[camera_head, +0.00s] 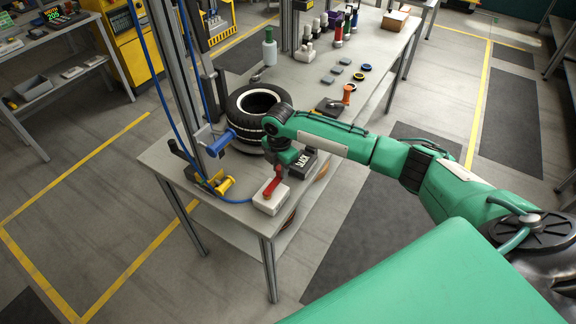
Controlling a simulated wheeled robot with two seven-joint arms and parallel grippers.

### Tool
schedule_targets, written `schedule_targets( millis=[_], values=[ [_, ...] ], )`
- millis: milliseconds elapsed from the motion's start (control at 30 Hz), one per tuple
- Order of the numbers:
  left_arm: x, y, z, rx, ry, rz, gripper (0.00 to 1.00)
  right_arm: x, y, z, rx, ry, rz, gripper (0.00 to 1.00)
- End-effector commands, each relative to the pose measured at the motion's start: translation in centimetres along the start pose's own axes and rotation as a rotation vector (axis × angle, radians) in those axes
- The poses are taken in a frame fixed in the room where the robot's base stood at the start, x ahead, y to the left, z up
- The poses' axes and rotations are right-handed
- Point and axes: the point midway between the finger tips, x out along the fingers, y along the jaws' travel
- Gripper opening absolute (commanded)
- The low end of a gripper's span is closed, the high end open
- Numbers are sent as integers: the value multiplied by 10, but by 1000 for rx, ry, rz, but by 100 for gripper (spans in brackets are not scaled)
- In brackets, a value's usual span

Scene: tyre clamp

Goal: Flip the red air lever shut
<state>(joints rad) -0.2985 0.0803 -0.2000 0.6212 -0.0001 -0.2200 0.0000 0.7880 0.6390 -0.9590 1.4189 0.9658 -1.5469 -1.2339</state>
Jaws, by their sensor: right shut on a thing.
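The red air lever (269,187) sits on a white box (271,201) near the front edge of the workbench. The lever is tilted, its upper end pointing back to the right, towards my right gripper. My right gripper (284,163) is at that upper end and is shut on it; the fingertips are small and partly hidden by my own wrist. A blue hose runs from beside the box up a post. My left gripper is not in view.
A black tyre (250,104) lies on the bench (223,207) behind my wrist. A blue clamp part (214,140) and a yellow part (222,183) stand left of it. A dark block marked JACK (304,164) is right of the lever. An orange-handled tool (347,95) lies further back.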

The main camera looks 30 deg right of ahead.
Motion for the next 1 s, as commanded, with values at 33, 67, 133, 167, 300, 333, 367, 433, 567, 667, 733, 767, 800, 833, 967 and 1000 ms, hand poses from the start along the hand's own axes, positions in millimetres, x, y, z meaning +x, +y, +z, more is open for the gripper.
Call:
schedule_targets(
  millis=[33,67,133,167,300,333,367,433,567,667,733,767,800,833,967,1000],
  values=[
    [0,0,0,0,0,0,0,0,0,1,3,-1,0,0],
    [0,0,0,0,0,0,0,0,0,1,3,-1,0,0],
    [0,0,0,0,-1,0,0,0,0,1,3,-1,0,0],
    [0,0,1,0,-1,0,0,0,0,1,3,-1,0,0],
    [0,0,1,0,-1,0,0,0,0,1,3,-1,0,44],
    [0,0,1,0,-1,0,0,0,0,1,3,-1,0,46],
    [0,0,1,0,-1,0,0,0,0,1,2,-1,0,46],
    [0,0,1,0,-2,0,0,0,0,1,2,-1,0,46],
    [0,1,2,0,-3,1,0,0,0,1,1,-1,0,46],
    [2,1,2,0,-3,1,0,-3,0,1,1,-1,1,46],
    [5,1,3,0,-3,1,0,-9,0,1,1,-1,3,46],
    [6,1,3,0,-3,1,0,-12,0,1,2,-1,3,46],
    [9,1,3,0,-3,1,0,-18,0,2,2,-1,4,46],
    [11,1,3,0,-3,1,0,-24,0,2,1,-1,4,46],
    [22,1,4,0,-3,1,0,-53,0,2,1,-2,6,46],
    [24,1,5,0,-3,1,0,-63,1,1,1,-1,6,46]
  ],
)
